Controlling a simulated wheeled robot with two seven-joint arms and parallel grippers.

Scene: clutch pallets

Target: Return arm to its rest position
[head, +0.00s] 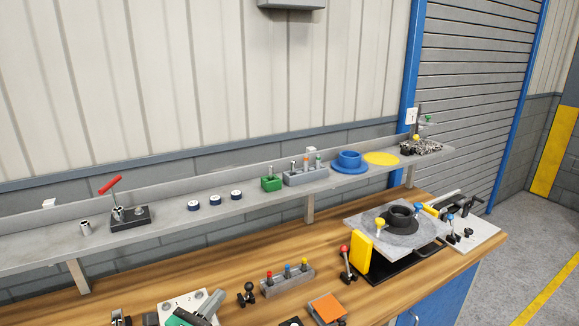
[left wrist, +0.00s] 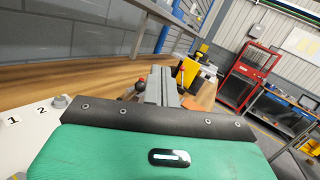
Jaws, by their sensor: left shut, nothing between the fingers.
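My left gripper (head: 211,300) shows at the bottom edge of the head view, with a green body and grey fingers. It is over the white plate marked 1 and 2 (head: 172,305). In the left wrist view its fingers (left wrist: 161,84) are together with nothing between them, and the green housing fills the lower part. The rest of the left arm is out of the head view. My right gripper is not seen.
The wooden bench (head: 120,296) holds a grey block with coloured pegs (head: 288,279), an orange-topped block (head: 327,308) and a grey plate with a black ring (head: 372,238). A raised metal shelf (head: 165,222) with small parts runs behind. Bare wood lies along the shelf's front.

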